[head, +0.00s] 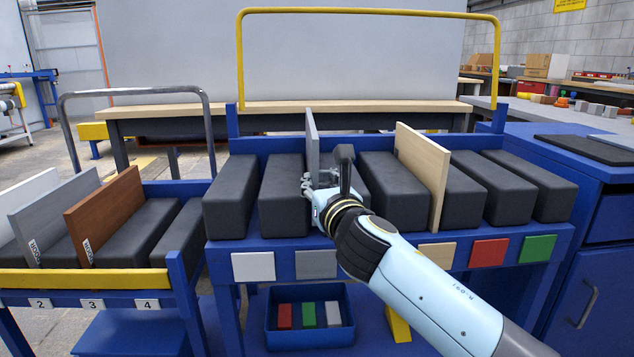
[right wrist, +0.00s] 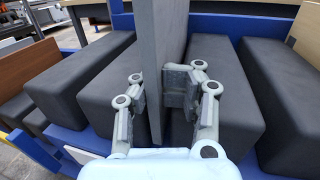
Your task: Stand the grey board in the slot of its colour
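The grey board (head: 312,142) stands upright in the gap between two dark blocks on the blue rack, above the grey label (head: 316,264). It also shows in the right wrist view (right wrist: 168,40), where its lower end is partly hidden by my gripper. My right gripper (head: 323,186) is at the board's near edge. In the right wrist view its two fingers (right wrist: 160,92) are spread on either side of the board, with a narrow gap seen on the left side. My left gripper is not in view.
A light wood board (head: 423,160) stands further right in the rack. White, red and green labels mark other slots. A yellow rail (head: 370,12) arches behind the rack.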

